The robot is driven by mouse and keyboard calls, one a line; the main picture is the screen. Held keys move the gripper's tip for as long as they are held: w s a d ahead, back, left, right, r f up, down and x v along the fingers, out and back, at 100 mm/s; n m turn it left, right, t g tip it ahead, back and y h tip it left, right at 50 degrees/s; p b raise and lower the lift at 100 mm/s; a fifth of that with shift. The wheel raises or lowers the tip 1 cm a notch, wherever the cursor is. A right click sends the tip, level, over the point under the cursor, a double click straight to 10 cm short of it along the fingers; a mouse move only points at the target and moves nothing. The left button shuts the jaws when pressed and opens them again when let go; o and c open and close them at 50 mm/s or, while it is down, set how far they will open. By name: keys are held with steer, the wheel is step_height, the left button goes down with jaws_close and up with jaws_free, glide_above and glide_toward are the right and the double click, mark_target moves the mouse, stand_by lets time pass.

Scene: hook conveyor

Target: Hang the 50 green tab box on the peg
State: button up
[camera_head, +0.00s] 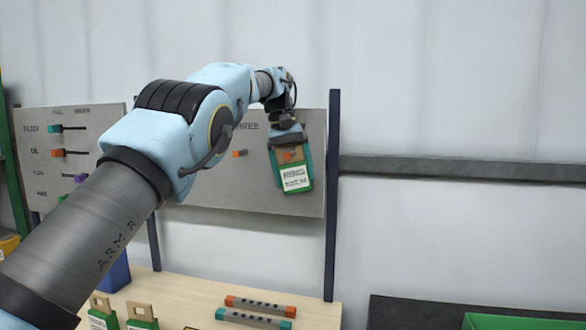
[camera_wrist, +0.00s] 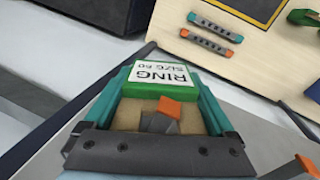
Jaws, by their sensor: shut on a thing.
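The green tab box (camera_head: 295,184) has a white label reading RING and a size that looks like 50, and a cardboard tab on top. It also shows in the wrist view (camera_wrist: 158,88). My gripper (camera_head: 291,166) is shut on it, with the teal fingers on either side of the tab and box, in front of the board's right part. An orange-tipped peg (camera_wrist: 178,108) with a grey shaft shows at the tab, and appears to come through its hole. How deep it sits is hard to tell. The gripper also shows in the wrist view (camera_wrist: 160,115).
The grey peg board (camera_head: 230,190) has another orange-tipped peg (camera_head: 239,153) left of the box, and coloured pegs farther left. Dark posts frame it. Below, a wooden table (camera_head: 180,294) holds tab boxes (camera_head: 141,318) and bars (camera_head: 260,306). A dark surface (camera_head: 410,312) stands right.

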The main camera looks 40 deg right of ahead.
steer(key=shift+w+d+r+p, duration=0.1)
steer(key=shift+w+d+p, duration=0.35)
steer(key=shift+p, duration=0.5)
steer(key=shift+w+d+f, duration=0.1)
steer(key=shift+d+f, duration=0.15)
steer(key=shift+f, duration=0.05)
steer(key=shift+f, duration=0.15)
steer(key=o, duration=1.2)
